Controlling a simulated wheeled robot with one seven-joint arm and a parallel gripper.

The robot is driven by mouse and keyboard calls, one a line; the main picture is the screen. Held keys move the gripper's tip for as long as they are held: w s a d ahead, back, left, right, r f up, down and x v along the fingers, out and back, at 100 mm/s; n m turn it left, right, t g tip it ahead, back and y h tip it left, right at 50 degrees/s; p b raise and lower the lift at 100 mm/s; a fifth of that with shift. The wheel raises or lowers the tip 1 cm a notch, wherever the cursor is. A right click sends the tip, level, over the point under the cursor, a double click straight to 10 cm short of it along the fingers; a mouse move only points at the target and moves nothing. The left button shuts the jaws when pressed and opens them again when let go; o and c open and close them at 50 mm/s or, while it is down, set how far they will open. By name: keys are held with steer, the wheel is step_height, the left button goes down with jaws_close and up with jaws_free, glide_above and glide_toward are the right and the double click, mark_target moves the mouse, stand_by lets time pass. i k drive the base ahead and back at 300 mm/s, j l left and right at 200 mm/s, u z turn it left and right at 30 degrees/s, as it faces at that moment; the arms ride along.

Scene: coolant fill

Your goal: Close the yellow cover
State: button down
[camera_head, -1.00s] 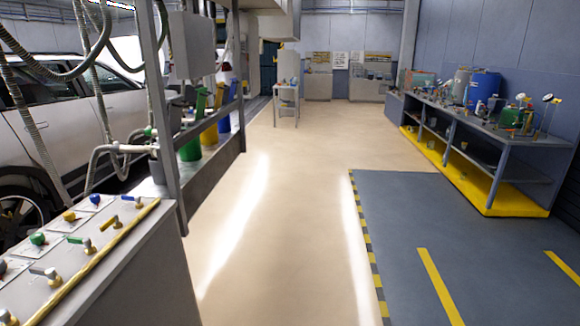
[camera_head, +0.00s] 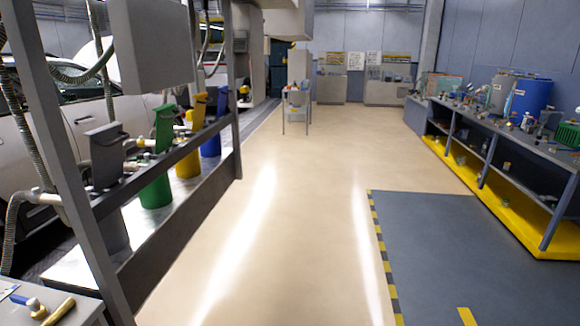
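The yellow cover (camera_head: 200,108) stands upright on the yellow container (camera_head: 187,165), in the row of coloured containers left of the aisle. It looks raised, not flat over the top. A grey rail crosses in front of the container, so part of it is hidden. The yellow container stands between a green one (camera_head: 155,190) and a blue one (camera_head: 211,146). My gripper is not in view.
A grey frame (camera_head: 150,240) with posts and a rail stands between the aisle and the containers. A grey container (camera_head: 113,228) is nearest. A bench (camera_head: 500,150) with a yellow base lines the right. A small table (camera_head: 296,105) stands ahead. The beige floor (camera_head: 290,210) is clear.

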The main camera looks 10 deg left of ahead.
mark_target(201, 103)
steer(key=i+j+u, duration=0.1)
steer(key=i+u, duration=0.35)
steer(key=i, duration=0.45)
steer(key=i+l+u, duration=0.2)
steer(key=i+u, duration=0.2)
steer(key=i, duration=0.5)
